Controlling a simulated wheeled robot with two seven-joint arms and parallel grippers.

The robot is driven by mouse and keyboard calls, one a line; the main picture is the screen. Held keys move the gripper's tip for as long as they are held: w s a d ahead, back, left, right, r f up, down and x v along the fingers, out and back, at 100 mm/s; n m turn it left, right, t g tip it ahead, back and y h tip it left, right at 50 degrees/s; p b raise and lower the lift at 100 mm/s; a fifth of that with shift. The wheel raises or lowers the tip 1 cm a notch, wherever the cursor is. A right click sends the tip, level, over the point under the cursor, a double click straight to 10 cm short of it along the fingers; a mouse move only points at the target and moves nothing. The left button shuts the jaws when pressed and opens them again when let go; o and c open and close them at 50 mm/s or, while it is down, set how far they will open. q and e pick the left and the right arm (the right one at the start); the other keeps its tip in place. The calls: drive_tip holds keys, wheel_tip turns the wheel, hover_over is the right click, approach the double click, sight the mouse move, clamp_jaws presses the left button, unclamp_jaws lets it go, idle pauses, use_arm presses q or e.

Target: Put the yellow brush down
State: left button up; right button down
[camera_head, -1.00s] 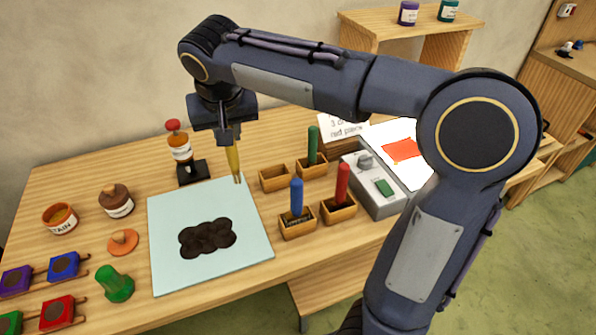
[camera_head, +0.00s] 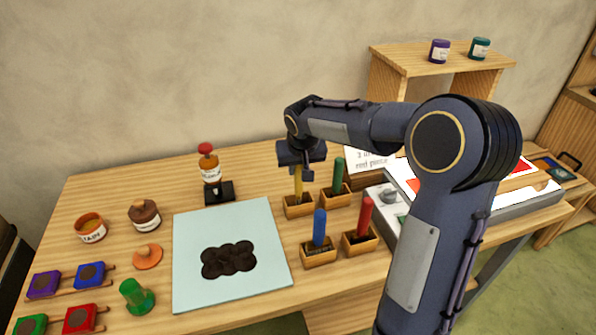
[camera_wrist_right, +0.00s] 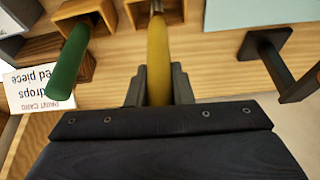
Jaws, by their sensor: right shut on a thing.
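The yellow brush (camera_head: 298,186) is upright between the fingers of my right gripper (camera_head: 300,171), which is shut on its handle. Its lower end is in or right over the back-left small wooden box (camera_head: 299,211). In the right wrist view the yellow handle (camera_wrist_right: 158,58) runs between the fingers toward that box (camera_wrist_right: 138,14); whether the tip touches the bottom is hidden. My left gripper is not in view.
Neighbouring boxes hold the green brush (camera_head: 338,174), blue brush (camera_head: 319,226) and red brush (camera_head: 365,214). A pale blue sheet (camera_head: 195,282) with a dark lumpy shape (camera_head: 228,260) lies left. A lightbox-like device (camera_head: 500,206) stands right.

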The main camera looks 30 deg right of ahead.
drive_tip(key=shift+f, duration=0.85)
drive_tip(key=shift+f, duration=0.2)
drive_tip(key=c, duration=1.3)
unclamp_jaws()
